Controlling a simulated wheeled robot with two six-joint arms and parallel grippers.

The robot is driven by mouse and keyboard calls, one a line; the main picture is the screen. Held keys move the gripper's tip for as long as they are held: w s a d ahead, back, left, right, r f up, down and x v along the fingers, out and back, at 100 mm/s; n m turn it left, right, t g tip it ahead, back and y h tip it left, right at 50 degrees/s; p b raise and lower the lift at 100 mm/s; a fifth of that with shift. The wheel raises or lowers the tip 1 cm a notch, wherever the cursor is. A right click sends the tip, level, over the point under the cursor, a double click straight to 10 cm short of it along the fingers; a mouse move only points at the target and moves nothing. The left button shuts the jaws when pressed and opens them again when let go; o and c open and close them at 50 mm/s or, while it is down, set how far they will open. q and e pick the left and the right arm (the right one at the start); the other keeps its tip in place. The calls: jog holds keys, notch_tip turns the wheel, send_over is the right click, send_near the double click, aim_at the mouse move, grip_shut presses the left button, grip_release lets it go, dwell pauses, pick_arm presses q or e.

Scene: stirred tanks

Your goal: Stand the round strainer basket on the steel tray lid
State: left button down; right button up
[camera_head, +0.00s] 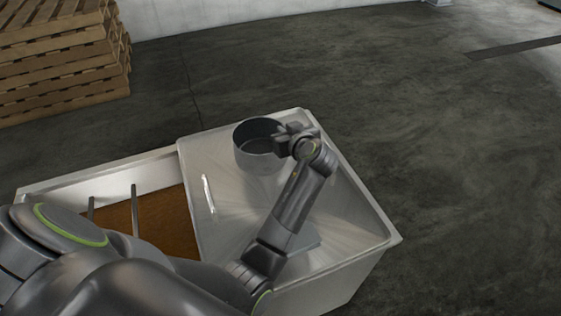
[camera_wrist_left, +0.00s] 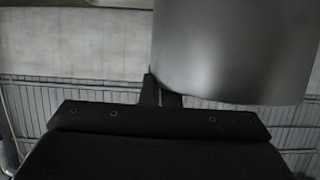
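The round strainer basket (camera_head: 243,152), a dark grey open cylinder, is upright over the back part of the steel tray lid (camera_head: 345,215). Its lower edge looks at or very near the lid; I cannot tell for sure whether it touches. My left gripper (camera_head: 284,139) is at the basket's right side, its fingers close together at the wall. In the left wrist view the fingers (camera_wrist_left: 161,92) meet the edge of the grey basket wall (camera_wrist_left: 235,55), which hides part of them. My right gripper is not in view.
The lid covers the right part of a pale tank (camera_head: 85,178) and has a thin upright handle (camera_head: 208,193). The tank's uncovered left part shows brown contents (camera_head: 165,218) and metal bars. Wooden pallets (camera_head: 65,60) are stacked at the back left. The floor right of the tank is clear.

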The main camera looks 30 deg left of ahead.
aim_at(261, 146)
pick_arm(q)
notch_tip(261, 146, down, 6)
jog(key=shift+f, duration=0.25)
jog(key=c, duration=1.7)
grip_release()
jog(key=shift+f, duration=0.1)
jog(key=shift+r, duration=0.2)
